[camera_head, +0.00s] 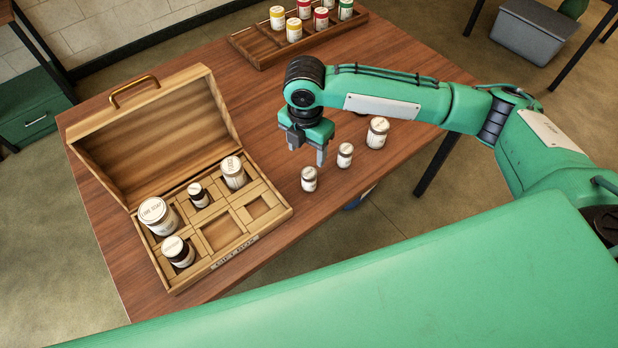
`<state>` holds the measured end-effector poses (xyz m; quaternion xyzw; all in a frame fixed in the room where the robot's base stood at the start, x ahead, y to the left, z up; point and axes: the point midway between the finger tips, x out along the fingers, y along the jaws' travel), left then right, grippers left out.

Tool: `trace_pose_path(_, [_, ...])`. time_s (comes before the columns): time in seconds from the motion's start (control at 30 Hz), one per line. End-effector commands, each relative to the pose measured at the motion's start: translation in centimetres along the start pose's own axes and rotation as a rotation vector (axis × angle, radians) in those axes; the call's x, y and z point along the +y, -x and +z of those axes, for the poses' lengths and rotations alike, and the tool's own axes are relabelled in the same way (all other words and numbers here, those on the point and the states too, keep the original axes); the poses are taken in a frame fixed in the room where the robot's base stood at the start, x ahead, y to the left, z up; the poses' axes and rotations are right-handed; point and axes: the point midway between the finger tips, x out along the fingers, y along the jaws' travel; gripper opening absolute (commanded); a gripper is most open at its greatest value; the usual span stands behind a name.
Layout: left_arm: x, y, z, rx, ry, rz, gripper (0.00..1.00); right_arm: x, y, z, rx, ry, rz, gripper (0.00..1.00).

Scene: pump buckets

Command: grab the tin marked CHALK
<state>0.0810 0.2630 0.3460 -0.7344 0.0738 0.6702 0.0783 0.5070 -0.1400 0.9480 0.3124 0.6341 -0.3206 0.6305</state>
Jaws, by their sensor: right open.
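Three pale tins with dark bands stand upright on the wooden table: a small front tin (309,180), a small middle tin (345,155) and a larger back tin (377,133). Their labels are too small to read, so I cannot tell which one is marked CHALK. My right gripper (308,150) points down with its fingers apart and nothing between them. In the picture it is just above the front tin, apart from it. My left gripper is out of view.
An open wooden case (243,255) on the left holds several jars in its compartments, with some compartments empty. A wooden rack (262,50) with colored jars stands at the back. A grey bin (530,32) is beyond the table. Bare tabletop lies between case and rack.

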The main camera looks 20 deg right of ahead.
Motion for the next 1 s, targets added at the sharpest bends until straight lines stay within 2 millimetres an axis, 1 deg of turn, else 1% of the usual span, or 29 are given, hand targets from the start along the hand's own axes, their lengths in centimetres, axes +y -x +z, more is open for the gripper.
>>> trace_pose_path(0.3, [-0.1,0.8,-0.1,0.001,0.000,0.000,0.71,-0.1,-6.0,-0.1,0.002,-0.002,-0.003,0.61])
trace_pose_path(0.4, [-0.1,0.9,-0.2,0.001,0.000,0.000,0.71,-0.1,-7.2,0.0,0.001,-0.001,0.000,0.61])
trace_pose_path(0.53, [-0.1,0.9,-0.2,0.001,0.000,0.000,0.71,-0.1,-8.0,-0.1,0.001,0.000,0.000,0.61])
trace_pose_path(0.63, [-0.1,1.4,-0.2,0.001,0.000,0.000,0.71,-0.2,-8.8,0.0,0.001,-0.001,-0.001,0.61])
trace_pose_path(0.77, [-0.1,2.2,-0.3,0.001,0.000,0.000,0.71,-0.5,-10.8,0.0,0.001,-0.002,-0.003,0.61])
trace_pose_path(0.83, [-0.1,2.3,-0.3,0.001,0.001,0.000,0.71,-0.4,-11.9,0.0,0.001,-0.001,-0.001,0.61])
trace_pose_path(0.9, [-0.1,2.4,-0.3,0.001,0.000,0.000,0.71,-0.4,-12.6,0.0,0.001,0.000,0.000,0.61])
trace_pose_path(1.0, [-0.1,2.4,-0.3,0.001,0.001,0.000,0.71,-0.5,-13.2,0.0,0.000,0.000,0.000,0.61])
